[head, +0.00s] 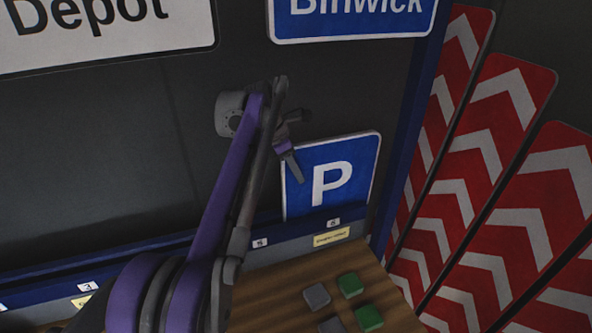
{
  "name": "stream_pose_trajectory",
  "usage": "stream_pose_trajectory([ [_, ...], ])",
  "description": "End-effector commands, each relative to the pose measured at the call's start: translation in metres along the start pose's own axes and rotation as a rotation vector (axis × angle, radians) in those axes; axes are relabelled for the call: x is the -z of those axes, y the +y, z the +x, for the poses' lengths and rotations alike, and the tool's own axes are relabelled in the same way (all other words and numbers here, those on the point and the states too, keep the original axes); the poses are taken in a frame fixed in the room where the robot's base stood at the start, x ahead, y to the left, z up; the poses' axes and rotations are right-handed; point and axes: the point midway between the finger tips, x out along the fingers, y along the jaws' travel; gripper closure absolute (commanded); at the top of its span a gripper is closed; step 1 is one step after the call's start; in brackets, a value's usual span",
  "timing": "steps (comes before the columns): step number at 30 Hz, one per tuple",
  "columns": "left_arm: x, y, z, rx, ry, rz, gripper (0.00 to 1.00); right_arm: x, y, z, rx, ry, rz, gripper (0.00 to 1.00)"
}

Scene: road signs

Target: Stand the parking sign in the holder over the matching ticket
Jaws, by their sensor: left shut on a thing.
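The parking sign (352,173), blue with a white P and a white border, stands nearly upright and slightly tilted at the right of the holder (285,246). Its lower edge meets the holder's blue rail; I cannot tell whether it is fully seated. A yellow ticket (331,237) is on the holder's front just below the sign, by the number tags 5 and 6. Its print is too small to read surely. My left gripper (293,163) is shut on the sign's left edge. My right gripper is not in view.
A Depot sign (110,30) and a blue Binwick sign (350,15) are above on the dark panel. Red-and-white chevron boards (500,150) stand at right. Green and grey blocks (350,285) lie on the wooden surface in front. Another yellow ticket (82,301) is at left.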

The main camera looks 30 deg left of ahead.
Motion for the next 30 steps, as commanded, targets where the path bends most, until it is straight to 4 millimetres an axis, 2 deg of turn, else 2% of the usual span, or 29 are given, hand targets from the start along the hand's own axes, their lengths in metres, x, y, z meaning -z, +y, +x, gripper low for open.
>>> stream_pose_trajectory([
  [19,0.0028,-0.0002,0.0069,0.000,-0.001,0.000,1.00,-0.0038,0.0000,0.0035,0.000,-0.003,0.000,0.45],
  [20,0.0025,-0.0001,0.0063,0.000,-0.001,0.000,0.75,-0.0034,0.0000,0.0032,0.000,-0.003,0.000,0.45],
  [24,0.0025,-0.0001,0.0062,0.000,-0.001,0.000,0.50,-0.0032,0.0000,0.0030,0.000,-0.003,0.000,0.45],
  [25,0.0025,-0.0001,0.0062,0.000,-0.001,0.000,0.45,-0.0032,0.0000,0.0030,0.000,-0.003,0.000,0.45],
  [30,0.0026,-0.0001,0.0063,0.000,0.000,0.000,0.45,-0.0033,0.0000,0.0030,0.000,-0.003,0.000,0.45],
])
